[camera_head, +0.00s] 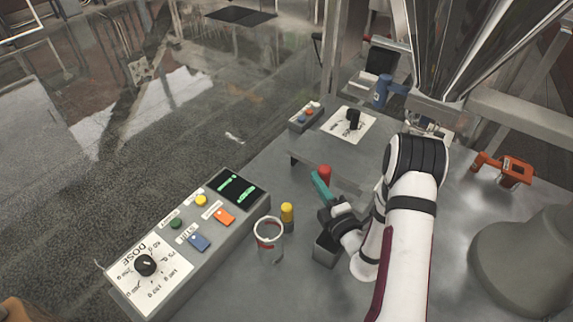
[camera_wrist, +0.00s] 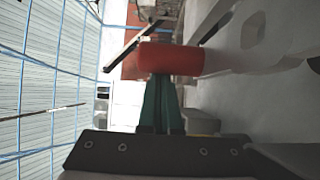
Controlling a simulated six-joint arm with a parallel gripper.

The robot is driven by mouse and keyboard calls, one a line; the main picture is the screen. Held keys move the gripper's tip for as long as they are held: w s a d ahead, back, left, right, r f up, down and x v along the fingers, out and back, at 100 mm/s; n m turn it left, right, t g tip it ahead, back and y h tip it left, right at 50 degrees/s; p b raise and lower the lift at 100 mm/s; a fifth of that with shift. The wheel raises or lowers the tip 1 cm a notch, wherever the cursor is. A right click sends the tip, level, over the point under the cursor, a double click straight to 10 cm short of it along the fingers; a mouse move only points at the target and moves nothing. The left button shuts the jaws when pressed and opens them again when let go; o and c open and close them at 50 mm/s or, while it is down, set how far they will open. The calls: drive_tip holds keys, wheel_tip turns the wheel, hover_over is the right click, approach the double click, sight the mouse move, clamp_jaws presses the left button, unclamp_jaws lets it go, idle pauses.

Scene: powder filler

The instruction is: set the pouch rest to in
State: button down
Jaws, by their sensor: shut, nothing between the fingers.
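A red round knob (camera_head: 324,172) stands by a thin grey bar (camera_head: 345,183) on the grey bench, in the middle of the head view. I take these to be the pouch rest, but no label on them can be read. The red knob (camera_wrist: 172,59) lies straight ahead of the fingertips in the wrist view. My gripper (camera_head: 319,182) has teal fingers, shut with nothing between them. In the wrist view the tips of my gripper (camera_wrist: 160,80) meet the knob's near edge in the picture; I cannot tell whether they touch.
The control box with the DOSE dial (camera_head: 146,265) is at lower left. A black selector (camera_head: 353,118) is behind, a steel hopper (camera_head: 455,50) above, an orange clamp (camera_head: 514,172) at right.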

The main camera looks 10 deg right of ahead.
drive_tip(key=shift+d, duration=0.25)
